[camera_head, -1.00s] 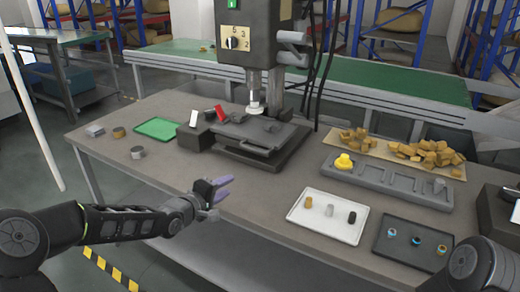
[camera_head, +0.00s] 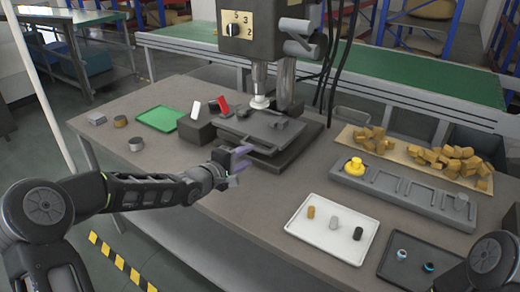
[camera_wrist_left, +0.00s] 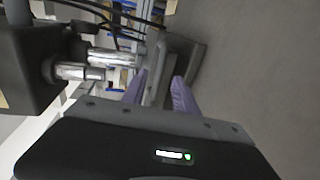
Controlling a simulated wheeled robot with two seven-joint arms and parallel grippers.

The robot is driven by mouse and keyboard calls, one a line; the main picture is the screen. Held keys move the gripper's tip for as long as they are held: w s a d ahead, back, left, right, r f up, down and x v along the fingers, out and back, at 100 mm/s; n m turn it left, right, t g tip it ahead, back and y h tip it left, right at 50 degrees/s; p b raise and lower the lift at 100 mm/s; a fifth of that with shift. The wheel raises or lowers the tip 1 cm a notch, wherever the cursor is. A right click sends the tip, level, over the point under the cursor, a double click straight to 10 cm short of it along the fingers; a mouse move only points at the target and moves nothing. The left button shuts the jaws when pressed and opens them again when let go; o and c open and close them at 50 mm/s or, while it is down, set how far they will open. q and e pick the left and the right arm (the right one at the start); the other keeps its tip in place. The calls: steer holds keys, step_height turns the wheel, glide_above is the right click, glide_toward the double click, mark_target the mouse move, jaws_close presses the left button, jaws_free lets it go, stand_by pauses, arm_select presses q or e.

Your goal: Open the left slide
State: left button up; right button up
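The machine (camera_head: 275,22) stands at the back of the table with a vertical spindle (camera_head: 260,85) over a dark flat base (camera_head: 275,150). Left of the base are a dark block (camera_head: 196,130) with an upright white plate (camera_head: 195,110) and a tilted red plate (camera_head: 223,103). I cannot tell which part is the left slide. My left gripper (camera_head: 241,160) is open and empty just in front of the base; its two purple fingers stand apart in the left wrist view (camera_wrist_left: 158,92). Contact with the base cannot be told. My right gripper is out of view.
A green mat (camera_head: 158,118) and small metal pieces (camera_head: 136,144) lie at the left. On the right are a grey slotted holder (camera_head: 410,203) with a yellow knob (camera_head: 354,167), a white tray (camera_head: 300,228), a black tray (camera_head: 385,268) and brown blocks (camera_head: 455,155). The front middle is clear.

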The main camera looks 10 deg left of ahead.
mark_target(258, 150)
arm_select(q)
steer(key=x, duration=0.7)
steer(key=shift+w, duration=0.3)
jaws_close()
stand_by(1.2)
